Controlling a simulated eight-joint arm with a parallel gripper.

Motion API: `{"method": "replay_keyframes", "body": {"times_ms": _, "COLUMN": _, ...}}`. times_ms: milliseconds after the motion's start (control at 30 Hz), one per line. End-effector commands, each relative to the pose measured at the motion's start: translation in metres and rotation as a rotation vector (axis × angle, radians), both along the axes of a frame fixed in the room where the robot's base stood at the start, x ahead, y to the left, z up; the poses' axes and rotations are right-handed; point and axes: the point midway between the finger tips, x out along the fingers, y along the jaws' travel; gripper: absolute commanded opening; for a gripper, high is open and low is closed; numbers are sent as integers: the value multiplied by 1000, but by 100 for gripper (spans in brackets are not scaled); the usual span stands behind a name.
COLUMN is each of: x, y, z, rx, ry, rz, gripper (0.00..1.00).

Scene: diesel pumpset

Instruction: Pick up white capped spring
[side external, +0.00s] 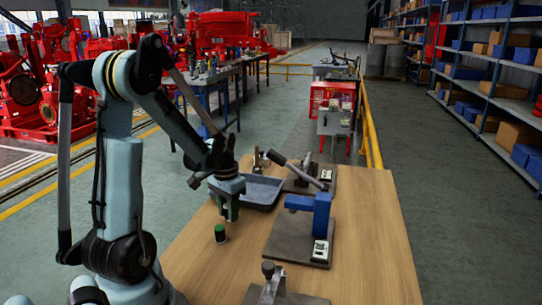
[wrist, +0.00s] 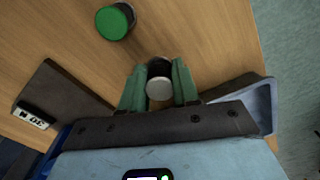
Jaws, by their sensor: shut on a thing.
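The white capped spring (wrist: 159,90) shows in the wrist view as a dark body with a pale round cap. My gripper (wrist: 159,78) has its two green fingers on either side of it, shut on it. In the side view my gripper (side external: 229,209) points down over the wooden table, near the tray's left end. The spring is not clear there, and I cannot tell whether it touches the table.
A green-capped part (side external: 221,234) stands on the table close to my gripper; it also shows in the wrist view (wrist: 113,22). A grey tray (side external: 262,191) lies behind. A blue press fixture (side external: 321,215) stands to the right, and another fixture (side external: 268,290) in front.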

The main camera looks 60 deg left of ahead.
Motion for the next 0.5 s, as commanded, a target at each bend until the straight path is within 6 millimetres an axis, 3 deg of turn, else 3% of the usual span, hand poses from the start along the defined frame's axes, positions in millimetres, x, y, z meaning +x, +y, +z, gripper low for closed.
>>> {"method": "replay_keyframes", "body": {"times_ms": 100, "x": 0, "y": -2, "z": 22, "rx": -1, "ry": 0, "rz": -2, "gripper": 1}}
{"method": "replay_keyframes", "body": {"times_ms": 500, "x": 16, "y": -86, "z": 69, "rx": 0, "ry": 0, "rz": -8, "gripper": 1}}
